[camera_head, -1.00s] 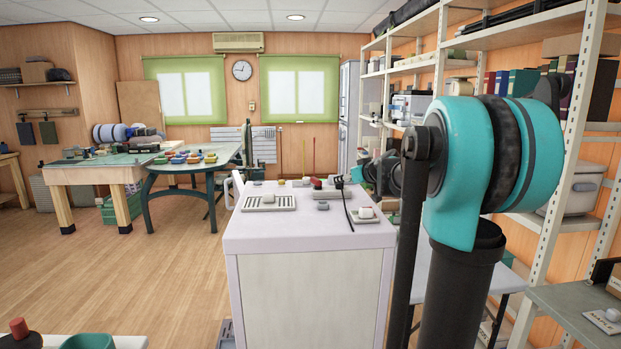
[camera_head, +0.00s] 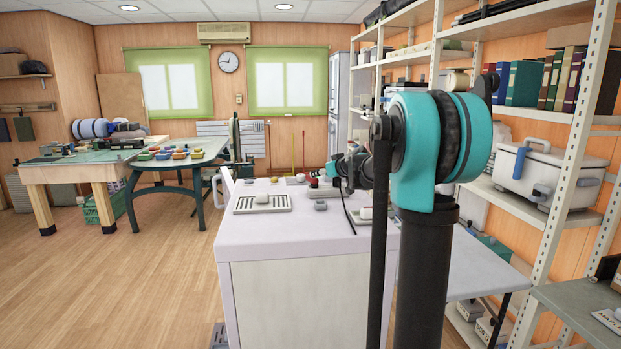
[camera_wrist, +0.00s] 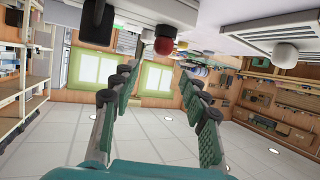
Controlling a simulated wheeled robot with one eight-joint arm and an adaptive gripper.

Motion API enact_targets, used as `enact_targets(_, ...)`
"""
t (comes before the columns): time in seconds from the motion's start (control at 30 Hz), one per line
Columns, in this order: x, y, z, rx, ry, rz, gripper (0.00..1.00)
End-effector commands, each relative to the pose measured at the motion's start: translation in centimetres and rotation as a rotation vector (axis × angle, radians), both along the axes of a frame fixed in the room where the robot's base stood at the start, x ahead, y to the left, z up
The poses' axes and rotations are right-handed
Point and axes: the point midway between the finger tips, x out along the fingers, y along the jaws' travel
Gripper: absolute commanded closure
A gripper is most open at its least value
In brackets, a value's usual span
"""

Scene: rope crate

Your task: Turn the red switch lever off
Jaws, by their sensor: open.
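The red knob (camera_wrist: 165,46), which looks like the red lever's end, shows in the wrist view, where the room appears upside down. It lies beyond and between my gripper's fingertips (camera_wrist: 157,72), with no visible contact. My gripper is open and empty, its two fingers spread. The lever's tilt cannot be made out.
A slotted tray (camera_head: 246,207) with a white piece and a small grey block (camera_head: 320,205) stand on the counter. A black cable (camera_head: 347,212) runs across it. A metal shelf (camera_head: 560,115) rises on the right. A green table (camera_head: 172,163) stands back left, with open floor before it.

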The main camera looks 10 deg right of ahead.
Motion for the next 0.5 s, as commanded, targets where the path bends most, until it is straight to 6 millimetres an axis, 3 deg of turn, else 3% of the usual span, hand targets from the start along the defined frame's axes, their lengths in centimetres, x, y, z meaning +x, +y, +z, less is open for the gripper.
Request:
enact_targets(0.3, 5.2, 1.9, -2.3, -0.001, 0.000, 0.001, 0.55)
enact_targets(0.5, 7.5, 2.8, -3.3, -0.001, 0.000, 0.000, 0.55)
